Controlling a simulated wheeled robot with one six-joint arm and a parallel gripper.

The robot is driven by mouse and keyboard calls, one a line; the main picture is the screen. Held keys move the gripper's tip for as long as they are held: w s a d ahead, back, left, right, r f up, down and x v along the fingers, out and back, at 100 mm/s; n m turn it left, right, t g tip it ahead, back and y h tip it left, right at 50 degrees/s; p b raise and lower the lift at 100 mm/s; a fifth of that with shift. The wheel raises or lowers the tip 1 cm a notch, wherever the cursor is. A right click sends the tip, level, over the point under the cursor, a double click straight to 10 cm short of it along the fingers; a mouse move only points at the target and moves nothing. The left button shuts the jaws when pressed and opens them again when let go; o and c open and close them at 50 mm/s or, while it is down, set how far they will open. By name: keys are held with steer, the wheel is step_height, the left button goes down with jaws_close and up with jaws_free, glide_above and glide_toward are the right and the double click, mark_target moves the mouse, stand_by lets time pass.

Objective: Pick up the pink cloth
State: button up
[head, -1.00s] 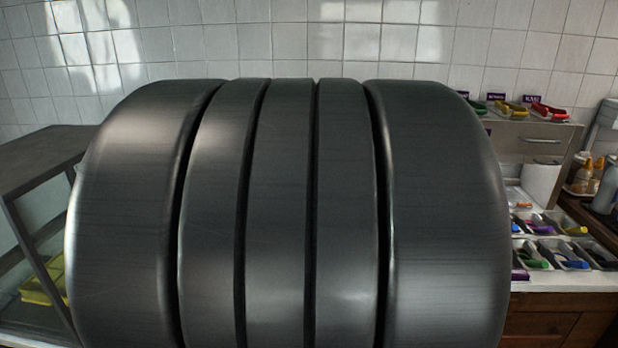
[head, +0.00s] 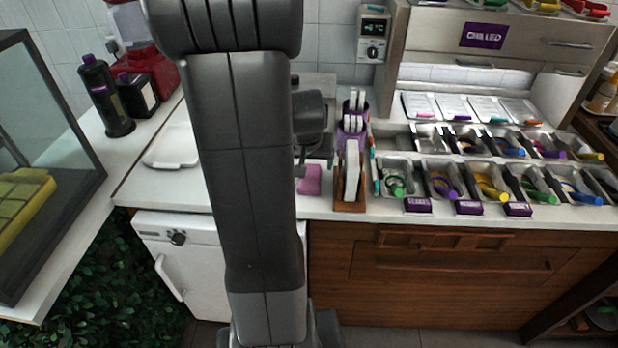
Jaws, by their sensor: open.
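The pink cloth (head: 311,179) lies on the white counter, just right of my arm. Its left side is partly hidden behind my arm. My gripper (head: 315,168) is small and dark in this view, partly hidden by my arm. It is open and sits above and around the far side of the cloth in the picture. I cannot tell whether it touches the cloth.
A wooden holder (head: 350,190) with white items stands close right of the cloth, with a purple cup (head: 354,140) behind it. Several topping trays (head: 480,178) fill the right counter. A white tray (head: 172,146) lies left of my arm.

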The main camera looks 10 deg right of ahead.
mark_target(310, 176)
steer(key=shift+x, duration=4.15)
steer(key=shift+f, duration=0.25)
steer(key=shift+c, duration=0.2)
steer(key=c, duration=1.1)
steer(key=shift+r+p, duration=0.4)
steer(key=shift+r, duration=0.1)
step_height(310, 176, up, 10)
steer(key=shift+f, duration=0.25)
